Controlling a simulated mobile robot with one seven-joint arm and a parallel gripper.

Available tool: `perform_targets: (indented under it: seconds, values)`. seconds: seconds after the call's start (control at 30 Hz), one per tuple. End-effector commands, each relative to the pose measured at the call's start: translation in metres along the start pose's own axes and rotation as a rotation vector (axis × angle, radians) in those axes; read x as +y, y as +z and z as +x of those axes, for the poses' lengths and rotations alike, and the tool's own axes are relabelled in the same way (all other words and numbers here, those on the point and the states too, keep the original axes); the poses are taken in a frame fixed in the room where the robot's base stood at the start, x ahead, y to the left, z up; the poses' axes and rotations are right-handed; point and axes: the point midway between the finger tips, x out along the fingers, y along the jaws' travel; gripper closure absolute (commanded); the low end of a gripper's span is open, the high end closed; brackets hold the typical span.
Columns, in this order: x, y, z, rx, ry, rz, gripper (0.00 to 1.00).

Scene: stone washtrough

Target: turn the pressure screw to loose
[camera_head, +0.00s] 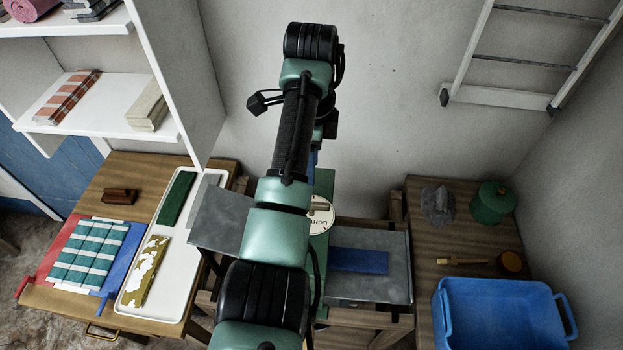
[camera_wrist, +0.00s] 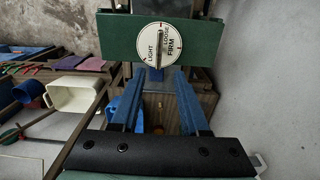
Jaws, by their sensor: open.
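The pressure screw's round white dial (camera_wrist: 157,43) shows in the wrist view on a green crossbar (camera_wrist: 115,38). It bears the words LIGHT, FIRM and LOOSE and a small red mark; its setting is too small to tell. In the head view the dial (camera_head: 321,214) is partly hidden behind my arm. My gripper (camera_wrist: 158,74) is open, its two blue fingers apart and empty, with the tips close below the dial in the wrist view. I cannot tell whether they touch it. In the head view my arm hides the gripper.
A grey metal bed (camera_head: 345,285) with a blue block (camera_head: 358,261) lies right of my arm. A blue tub (camera_head: 500,315) and a green lidded pot (camera_head: 492,203) stand on the right table. A white tray (camera_head: 170,315) and shelves (camera_head: 110,105) are at left.

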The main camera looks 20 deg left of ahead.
Motion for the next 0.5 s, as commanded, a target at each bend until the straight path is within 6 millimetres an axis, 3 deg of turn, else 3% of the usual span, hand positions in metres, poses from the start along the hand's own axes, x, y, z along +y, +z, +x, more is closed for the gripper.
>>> perform_targets:
  seconds: [0.03,0.13,0.5]
  values:
    - [0.0005,0.0001,-0.0105,0.0,0.003,0.0,0.55]
    - [0.0004,0.0001,-0.0159,0.0,0.002,0.0,0.55]
    - [0.0001,-0.0001,-0.0176,0.0,0.002,0.0,0.55]
